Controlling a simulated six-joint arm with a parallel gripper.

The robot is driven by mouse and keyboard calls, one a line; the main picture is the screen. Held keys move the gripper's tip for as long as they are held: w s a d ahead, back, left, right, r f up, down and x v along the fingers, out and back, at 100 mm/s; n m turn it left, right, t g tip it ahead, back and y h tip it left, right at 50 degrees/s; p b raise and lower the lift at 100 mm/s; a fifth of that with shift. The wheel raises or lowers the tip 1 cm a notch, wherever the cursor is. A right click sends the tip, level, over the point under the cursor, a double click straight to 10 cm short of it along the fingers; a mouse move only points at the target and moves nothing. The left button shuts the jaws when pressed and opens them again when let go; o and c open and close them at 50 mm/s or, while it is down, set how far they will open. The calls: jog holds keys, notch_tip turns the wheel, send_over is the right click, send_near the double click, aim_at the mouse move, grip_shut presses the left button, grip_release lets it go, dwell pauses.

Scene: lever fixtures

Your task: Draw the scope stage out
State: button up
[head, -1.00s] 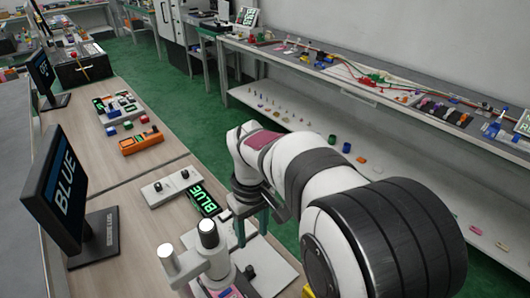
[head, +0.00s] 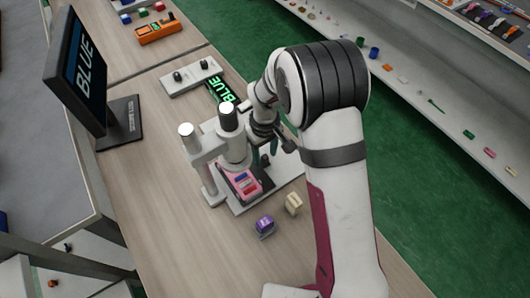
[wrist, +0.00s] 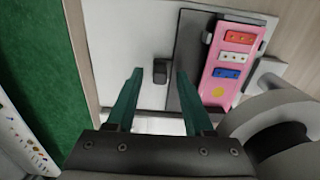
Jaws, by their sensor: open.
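The scope (head: 230,140) is a white microscope-like fixture standing on a light base plate (wrist: 135,35). Its stage shows as a dark grey plate (wrist: 187,60) carrying a pink plate (wrist: 236,58) with orange, white and blue blocks; the pink plate also shows under the scope in the head view (head: 240,187). A small black knob (wrist: 160,72) stands beside the dark plate's left edge. My gripper (wrist: 159,75) is open, its teal fingers on either side of the knob in the wrist picture. I cannot tell whether they reach its height. My arm partly hides the gripper in the head view.
A purple block (head: 264,227) and a cream block (head: 293,204) lie in front of the base plate. A monitor reading BLUE (head: 88,70) stands at left. Behind the scope are a small green-lettered display (head: 222,92) and a grey box with two knobs (head: 190,76).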

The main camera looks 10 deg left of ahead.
jog(key=shift+f, duration=0.25)
jog(key=shift+c, duration=0.3)
grip_shut()
dwell(1.0)
